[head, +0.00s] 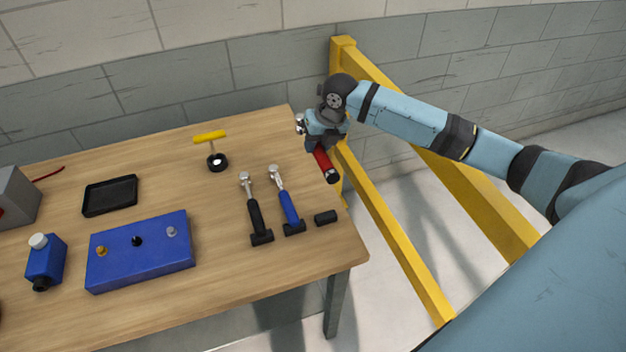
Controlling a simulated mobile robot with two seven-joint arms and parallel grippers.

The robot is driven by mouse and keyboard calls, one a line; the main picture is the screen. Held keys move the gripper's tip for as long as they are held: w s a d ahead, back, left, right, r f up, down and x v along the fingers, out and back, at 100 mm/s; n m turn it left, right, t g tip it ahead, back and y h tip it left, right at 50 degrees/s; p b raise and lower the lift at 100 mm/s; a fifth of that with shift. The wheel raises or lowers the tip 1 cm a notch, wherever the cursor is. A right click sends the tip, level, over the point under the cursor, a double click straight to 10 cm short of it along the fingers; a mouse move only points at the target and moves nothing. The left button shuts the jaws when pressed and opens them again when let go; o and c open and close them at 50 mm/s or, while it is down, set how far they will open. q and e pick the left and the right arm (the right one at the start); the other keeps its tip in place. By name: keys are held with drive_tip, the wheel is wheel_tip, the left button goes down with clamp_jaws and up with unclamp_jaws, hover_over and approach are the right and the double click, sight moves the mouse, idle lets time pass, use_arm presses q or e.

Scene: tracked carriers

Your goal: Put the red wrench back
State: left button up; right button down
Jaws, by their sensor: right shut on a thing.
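The red wrench (323,161) has a red handle with a black end and a silver head. My right gripper (314,143) is shut on it and holds it near the table's right edge, the black end pointing down toward the front. A black-handled wrench (255,212) and a blue-handled wrench (287,203) lie side by side to its left, each with its handle end at a black block. A third black block (326,217) stands bare to the right of them, in front of the red wrench. My left gripper is not in view.
The wooden table (215,265) also carries a blue box with knobs (140,255), a blue bottle (46,262), a black tray (110,195) and a yellow-handled tool (210,138). Yellow rails (400,250) stand right of the table, below my right arm. A block wall is behind.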

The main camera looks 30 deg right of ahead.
wheel_tip(320, 180, down, 16)
drive_tip(key=shift+r+p, duration=0.2)
drive_tip(key=shift+p, duration=0.7)
drive_tip(key=shift+f, duration=0.3)
drive_tip(key=shift+f+b, duration=0.2)
drive_tip(key=shift+b, duration=0.1)
drive_tip(key=c, duration=1.1)
unclamp_jaws()
drive_tip(key=shift+s, duration=0.1)
drive_tip(key=shift+o, duration=1.4)
drive_tip(key=shift+f, duration=0.15)
